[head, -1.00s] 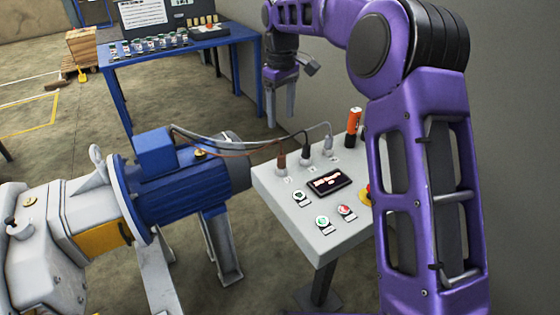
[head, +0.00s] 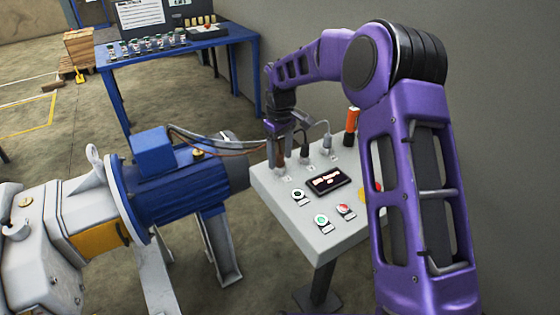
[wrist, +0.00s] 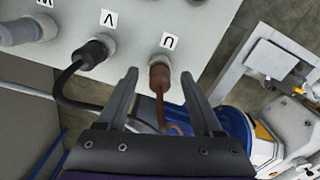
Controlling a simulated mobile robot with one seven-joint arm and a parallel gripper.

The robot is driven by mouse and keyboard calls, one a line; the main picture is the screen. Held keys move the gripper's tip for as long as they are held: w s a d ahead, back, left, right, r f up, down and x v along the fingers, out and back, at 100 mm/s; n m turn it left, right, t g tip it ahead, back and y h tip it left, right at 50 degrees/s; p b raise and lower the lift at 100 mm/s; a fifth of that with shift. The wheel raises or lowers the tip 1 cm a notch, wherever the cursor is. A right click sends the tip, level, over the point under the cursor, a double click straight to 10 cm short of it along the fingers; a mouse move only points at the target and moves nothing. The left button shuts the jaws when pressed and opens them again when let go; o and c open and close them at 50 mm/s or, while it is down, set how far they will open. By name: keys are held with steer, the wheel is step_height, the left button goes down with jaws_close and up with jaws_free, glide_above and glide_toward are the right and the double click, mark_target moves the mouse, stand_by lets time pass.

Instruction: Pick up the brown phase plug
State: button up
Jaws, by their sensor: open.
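The brown phase plug (wrist: 159,77) sits in the socket labelled U on the grey control box (head: 268,190), with its brown cable running down from it in the wrist view. My gripper (head: 280,160) is open over that end of the box, fingers pointing down. In the wrist view its two fingertips lie on either side of the plug, with gaps showing on both sides. I cannot tell how far down they reach. In the head view the fingers mostly hide the plug.
The black plug (wrist: 92,53) at V stands close beside the brown one, and a grey plug (wrist: 22,32) is farther along. An orange-and-black tool (head: 351,126) stands at the box's back. The blue motor (head: 185,190) is left of the box.

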jaws_close()
stand_by(0.3)
